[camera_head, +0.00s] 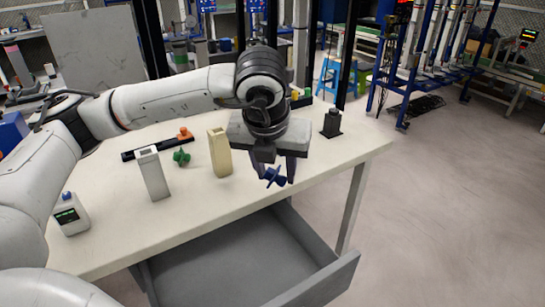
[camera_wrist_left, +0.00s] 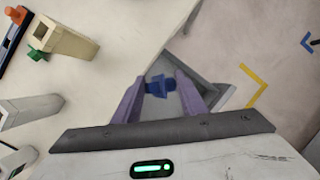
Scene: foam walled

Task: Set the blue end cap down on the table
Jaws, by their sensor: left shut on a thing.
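The blue end cap (camera_head: 273,177) is between the purple fingers of my left gripper (camera_head: 273,172). In the left wrist view the cap (camera_wrist_left: 158,86) also sits between the two fingers of the left gripper (camera_wrist_left: 160,88), which is shut on it. In the head view the gripper is over the front right part of the white table (camera_head: 213,203), near its front edge. I cannot tell the cap's exact height above the table. In the wrist view a grey drawer shows behind the cap. My right gripper is not in view.
An open, empty grey drawer (camera_head: 235,255) juts out below the table front. A beige hollow block (camera_head: 219,153), a grey-white one (camera_head: 152,174), a green part (camera_head: 181,157) and an orange part (camera_head: 185,134) stand to the left. A black post (camera_head: 331,123) stands at the back right.

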